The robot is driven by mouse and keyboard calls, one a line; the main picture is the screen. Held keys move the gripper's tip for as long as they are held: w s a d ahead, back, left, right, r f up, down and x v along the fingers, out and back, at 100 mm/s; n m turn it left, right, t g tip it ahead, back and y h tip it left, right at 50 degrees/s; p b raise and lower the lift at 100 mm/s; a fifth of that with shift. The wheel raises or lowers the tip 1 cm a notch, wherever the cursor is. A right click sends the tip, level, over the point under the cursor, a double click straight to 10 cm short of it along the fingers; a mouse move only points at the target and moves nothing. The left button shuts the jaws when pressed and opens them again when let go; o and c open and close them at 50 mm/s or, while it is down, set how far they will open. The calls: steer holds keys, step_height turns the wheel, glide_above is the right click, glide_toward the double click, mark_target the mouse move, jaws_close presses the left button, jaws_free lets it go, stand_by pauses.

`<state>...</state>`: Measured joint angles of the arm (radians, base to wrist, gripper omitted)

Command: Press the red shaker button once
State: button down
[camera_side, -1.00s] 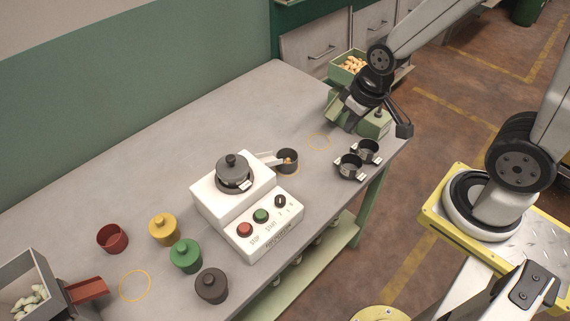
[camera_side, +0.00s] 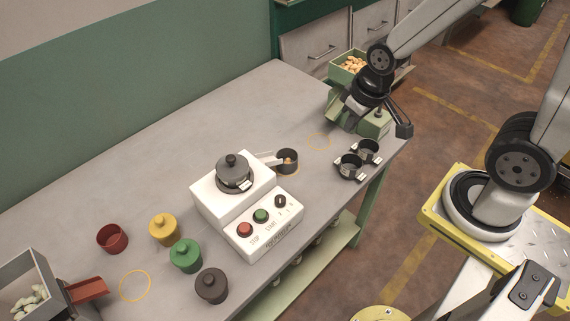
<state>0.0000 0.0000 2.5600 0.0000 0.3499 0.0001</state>
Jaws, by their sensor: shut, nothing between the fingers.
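The red shaker button (camera_side: 244,230) is on the front panel of the white shaker machine (camera_side: 207,203), above the label STOP. It stands out from the panel and nothing touches it. A green button (camera_side: 261,215) sits to its right, above START, and a black knob (camera_side: 280,200) sits farther right. A dark lidded pot (camera_side: 232,172) stands on top of the shaker. My gripper (camera_side: 346,119) is at the green hopper at the back right, well away from the red button. It is shut and empty; its fingertips are small and partly hidden against the hopper.
Two black cups (camera_side: 350,167) stand near the right table edge, and a dark cup with a handle (camera_side: 288,163) is beside the shaker. Red, yellow, green and dark containers (camera_side: 186,257) stand left of it. The table's back middle is clear.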

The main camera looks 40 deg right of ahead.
steer(key=m+t+y, duration=0.2)
steer(key=m+t, duration=0.4)
steer(key=m, duration=1.9)
glide_above(248, 228)
steer(key=shift+f, duration=1.6)
steer(key=shift+f, duration=0.15)
steer(key=shift+f, duration=4.25)
